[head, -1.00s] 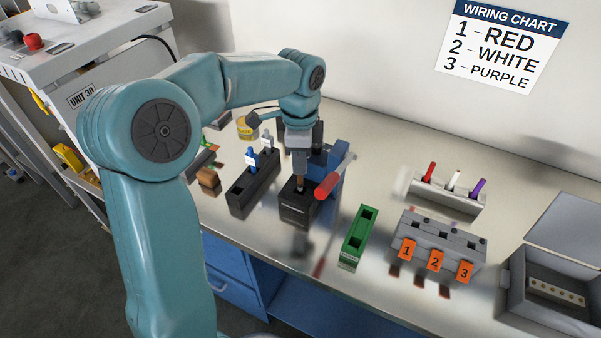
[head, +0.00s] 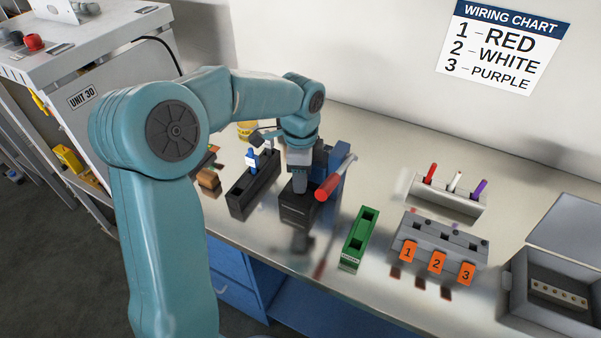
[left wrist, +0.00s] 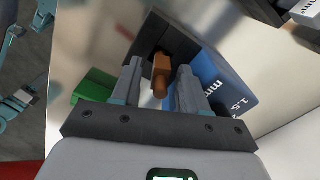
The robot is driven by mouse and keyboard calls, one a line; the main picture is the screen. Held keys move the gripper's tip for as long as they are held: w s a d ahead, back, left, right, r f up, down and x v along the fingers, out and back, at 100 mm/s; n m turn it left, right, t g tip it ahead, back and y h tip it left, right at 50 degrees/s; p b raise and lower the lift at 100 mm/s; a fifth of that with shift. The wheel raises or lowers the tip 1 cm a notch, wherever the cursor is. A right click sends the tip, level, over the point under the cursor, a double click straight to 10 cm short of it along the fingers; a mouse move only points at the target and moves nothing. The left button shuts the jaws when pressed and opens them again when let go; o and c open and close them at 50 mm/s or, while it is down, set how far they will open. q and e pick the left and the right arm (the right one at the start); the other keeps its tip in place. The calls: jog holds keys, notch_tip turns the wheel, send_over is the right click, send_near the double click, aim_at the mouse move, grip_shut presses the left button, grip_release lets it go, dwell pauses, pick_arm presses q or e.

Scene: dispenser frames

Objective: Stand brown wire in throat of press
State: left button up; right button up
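The press (head: 297,211) is a black block with a blue body (head: 337,165) and a red-handled lever (head: 327,188). The brown wire (left wrist: 160,72) stands in the dark throat of the press in the left wrist view, with its end toward the camera. My left gripper (head: 300,188) points down right over the press. Its two fingers (left wrist: 157,88) are either side of the wire, with a small gap seen on both sides. In the head view the gripper hides the wire. How deep the wire sits cannot be told. My right gripper is not in view.
A black holder (head: 240,207) with blue and white pieces stands left of the press. A green block (head: 353,243) is to the right. A numbered grey block (head: 445,233), a rack (head: 440,198) of red, white and purple wires and an open grey box (head: 515,285) lie further right.

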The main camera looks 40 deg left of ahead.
pick_arm(q)
notch_tip(320, 180, up, 11)
jog(key=shift+w+r+p, duration=0.1)
jog(key=shift+p, duration=0.55)
jog(key=shift+r, duration=0.55)
